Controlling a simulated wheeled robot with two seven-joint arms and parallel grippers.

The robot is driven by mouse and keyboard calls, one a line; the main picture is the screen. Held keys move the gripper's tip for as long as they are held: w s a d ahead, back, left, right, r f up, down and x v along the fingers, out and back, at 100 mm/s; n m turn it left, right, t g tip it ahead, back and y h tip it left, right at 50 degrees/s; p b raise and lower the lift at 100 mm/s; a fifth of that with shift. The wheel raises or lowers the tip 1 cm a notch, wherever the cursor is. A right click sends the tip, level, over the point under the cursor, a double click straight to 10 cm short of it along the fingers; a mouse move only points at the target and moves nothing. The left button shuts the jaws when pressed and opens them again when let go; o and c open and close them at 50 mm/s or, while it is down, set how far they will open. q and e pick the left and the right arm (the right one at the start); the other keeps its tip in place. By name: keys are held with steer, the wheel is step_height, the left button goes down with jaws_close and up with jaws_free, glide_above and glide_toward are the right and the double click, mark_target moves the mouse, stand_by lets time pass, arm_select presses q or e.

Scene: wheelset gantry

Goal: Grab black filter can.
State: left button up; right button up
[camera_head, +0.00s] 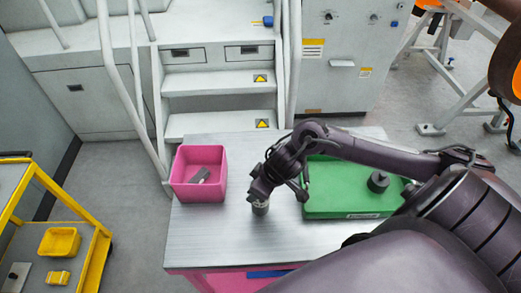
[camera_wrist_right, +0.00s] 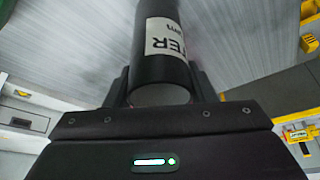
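The black filter can (camera_head: 260,207) is at the middle of the metal table, just below my right gripper (camera_head: 262,190). In the right wrist view the can (camera_wrist_right: 165,50) is a black cylinder with a white label with dark lettering. One end of it faces the camera, and it lies between the two fingers of my right gripper (camera_wrist_right: 161,90). The fingers appear to touch it on both sides. I cannot tell whether the can stands on the table or is slightly raised. My left gripper is not in view.
A pink bin (camera_head: 183,192) with a grey item (camera_head: 200,176) inside stands left of the can. A green box (camera_head: 340,204) with a black round part (camera_head: 378,181) is on the right, partly behind my arm. The table front (camera_head: 225,240) is clear. A yellow cart (camera_head: 95,262) stands left.

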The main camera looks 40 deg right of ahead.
steer(key=c, duration=0.8)
steer(key=shift+r, duration=0.15)
